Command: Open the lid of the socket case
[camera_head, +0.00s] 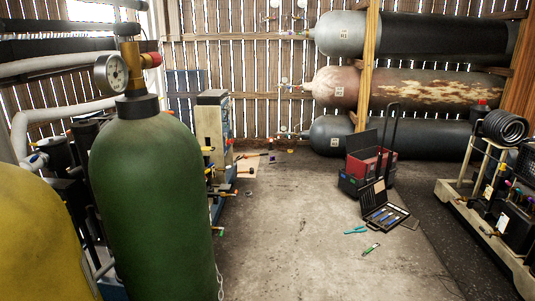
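A small dark case (407,228) lies on the concrete floor, right of the middle. Its lid (369,196) stands raised and tilted back toward a toolbox, and several light and blue tools show inside. I cannot tell for sure whether this is the socket case; no other case is clearly recognisable as one. My gripper and arm are not in view.
A red and dark toolbox (358,172) stands behind the case. Teal pliers (355,231) and a green-handled tool (371,249) lie in front. A large green cylinder (150,200) blocks the left. A loaded bench (455,200) stands right.

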